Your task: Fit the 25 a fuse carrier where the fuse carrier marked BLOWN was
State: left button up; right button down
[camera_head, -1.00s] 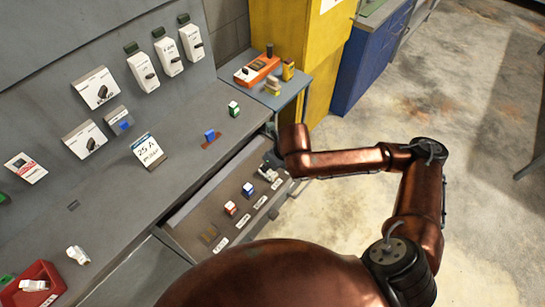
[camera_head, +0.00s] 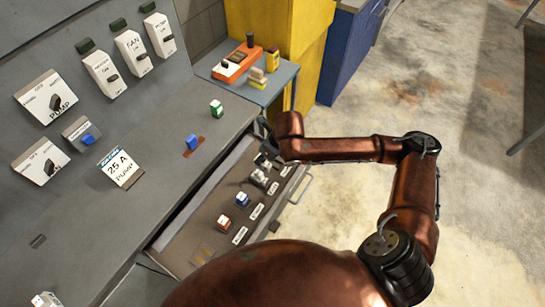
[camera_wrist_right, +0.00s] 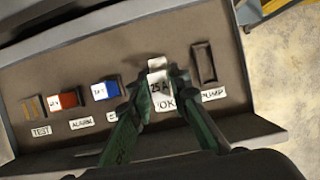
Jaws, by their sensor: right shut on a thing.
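My right gripper (camera_wrist_right: 154,88) is shut on a white fuse carrier (camera_wrist_right: 159,86) marked 25 A and OK, over the open drawer (camera_head: 183,235). It also shows in the head view (camera_head: 259,176). I cannot tell whether its lower end is still seated in the drawer. Right of it in the wrist view is an empty recess (camera_wrist_right: 204,63), by a PUMP label (camera_wrist_right: 213,95). A white piece (camera_head: 45,299) lies on the bench at the bottom left, partly cut off. I cannot read a BLOWN mark anywhere. My left gripper is out of view.
A red carrier (camera_wrist_right: 67,100) and a blue carrier (camera_wrist_right: 105,90) stand in the drawer. On the bench are a blue block (camera_head: 192,142), a green-and-white block (camera_head: 216,108) and a 25 A Pump card (camera_head: 120,167). An orange device (camera_head: 239,62) sits on the side table.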

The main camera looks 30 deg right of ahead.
jog(key=w+d+f, duration=0.1)
jog(key=d+f, duration=0.1)
jog(key=w+d+f+b, duration=0.1)
jog(key=w+d+f, duration=0.1)
jog(key=f, duration=0.1)
jog(key=w+d+f, duration=0.2)
jog(key=shift+d+f+b, duration=0.2)
jog(key=shift+d+b, duration=0.1)
jog(key=shift+b, duration=0.1)
jog(key=f, duration=0.3)
jog(key=shift+w+d+f+b, duration=0.1)
jog(key=shift+d+f+b, duration=0.15)
jog(key=shift+b, duration=0.15)
jog(key=c, duration=1.8)
grip_release()
jog(key=shift+a, duration=0.1)
jog(key=shift+r, duration=0.1)
jog(key=p+v, duration=0.2)
jog(key=v, duration=1)
jog(key=shift+p, duration=0.35)
